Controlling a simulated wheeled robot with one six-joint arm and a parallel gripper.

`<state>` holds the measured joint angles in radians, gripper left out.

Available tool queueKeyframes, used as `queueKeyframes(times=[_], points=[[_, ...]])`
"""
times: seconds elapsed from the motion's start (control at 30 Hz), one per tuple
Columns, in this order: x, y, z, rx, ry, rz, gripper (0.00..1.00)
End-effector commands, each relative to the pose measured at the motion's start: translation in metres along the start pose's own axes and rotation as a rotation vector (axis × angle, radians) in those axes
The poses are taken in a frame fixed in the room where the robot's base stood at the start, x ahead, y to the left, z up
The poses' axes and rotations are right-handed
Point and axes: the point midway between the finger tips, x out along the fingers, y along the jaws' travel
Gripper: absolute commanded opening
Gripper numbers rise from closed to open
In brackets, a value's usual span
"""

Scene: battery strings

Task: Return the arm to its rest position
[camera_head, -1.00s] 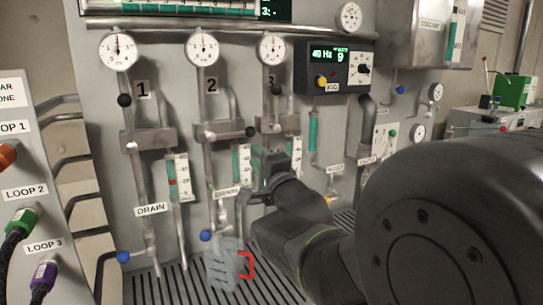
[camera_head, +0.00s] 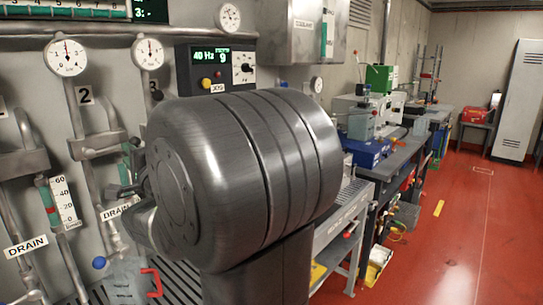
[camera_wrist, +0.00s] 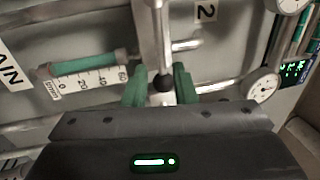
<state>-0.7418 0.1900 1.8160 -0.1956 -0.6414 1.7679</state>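My gripper shows in the wrist view (camera_wrist: 160,86), with its two green fingers apart. A valve's black ball knob (camera_wrist: 163,83) appears in the gap between the fingers; the fingers do not look closed on it, and I cannot tell how far behind them it lies. In the head view my own large dark arm link fills the middle and hides most of the gripper. The arm is bent in front of the gauge panel (camera_head: 105,22).
Pipes, round gauges (camera_head: 67,57) and a flow tube (camera_head: 62,200) line the panel. A clear jug with a red handle (camera_head: 153,282) stands low by the grating. Workbenches (camera_head: 390,160) run along the wall at right. The red floor (camera_head: 455,240) is open there.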

Motion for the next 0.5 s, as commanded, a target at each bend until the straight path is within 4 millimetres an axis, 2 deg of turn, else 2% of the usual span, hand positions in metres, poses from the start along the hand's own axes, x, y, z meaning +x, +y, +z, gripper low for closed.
queueKeyframes(times=[0.2,0.5], points=[[0.035,-0.001,0.000,-0.001,0.000,0.000,0.25],[0.059,0.000,0.000,-0.001,0.000,0.000,0.25]])
